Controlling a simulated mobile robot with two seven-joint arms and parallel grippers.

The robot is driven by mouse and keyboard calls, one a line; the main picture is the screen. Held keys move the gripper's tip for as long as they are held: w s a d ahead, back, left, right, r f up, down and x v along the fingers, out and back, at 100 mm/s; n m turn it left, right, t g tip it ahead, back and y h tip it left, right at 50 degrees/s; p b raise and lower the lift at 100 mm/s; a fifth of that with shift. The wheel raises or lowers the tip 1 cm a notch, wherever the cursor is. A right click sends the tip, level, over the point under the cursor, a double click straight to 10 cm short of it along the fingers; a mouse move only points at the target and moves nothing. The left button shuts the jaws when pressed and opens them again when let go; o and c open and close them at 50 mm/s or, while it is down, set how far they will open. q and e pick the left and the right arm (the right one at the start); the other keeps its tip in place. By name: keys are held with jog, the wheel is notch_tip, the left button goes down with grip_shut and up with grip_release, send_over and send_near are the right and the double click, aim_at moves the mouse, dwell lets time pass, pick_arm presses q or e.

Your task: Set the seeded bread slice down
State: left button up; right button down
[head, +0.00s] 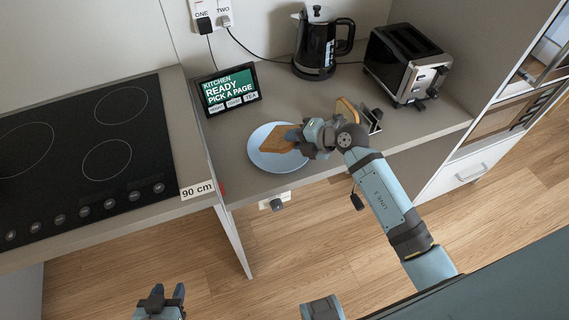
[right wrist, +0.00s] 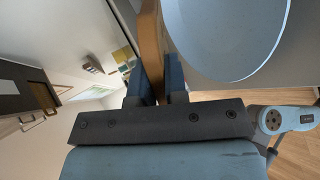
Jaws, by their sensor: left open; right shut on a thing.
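A brown bread slice (head: 272,139) is held over the pale blue plate (head: 262,163). My right gripper (head: 299,135) is shut on it. In the right wrist view the slice (right wrist: 151,45) stands edge-on between the two fingers, with the plate (right wrist: 230,35) to its right. I cannot tell whether the slice touches the plate, and seeds are too small to make out. A second, lighter slice (head: 347,109) stands upright behind my right gripper, beside a small metal rack (head: 372,119). My left gripper (head: 166,299) is open and empty, low in the head view, away from the counter.
A toaster (head: 405,65) and a black kettle (head: 315,48) stand at the back. A tablet screen (head: 228,90) stands behind the plate. A black hob (head: 88,145) is at the left. The plate lies near the counter's front edge.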

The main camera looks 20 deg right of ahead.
notch_tip(320, 180, down, 3)
jog(key=shift+f, duration=0.15)
pick_arm(q)
jog(key=shift+a+f, duration=0.1)
jog(key=shift+f, duration=0.7)
jog(key=shift+w+r, duration=0.1)
pick_arm(e)
jog(key=c, duration=1.3)
grip_release()
jog(key=shift+s+d+r, duration=0.15)
jog(key=shift+r, duration=0.05)
pick_arm(q)
notch_tip(320, 180, up, 6)
jog(key=p, duration=0.5)
jog(key=shift+r+p, duration=0.15)
jog(key=shift+p, duration=0.25)
pick_arm(e)
jog(key=shift+v, duration=3.75)
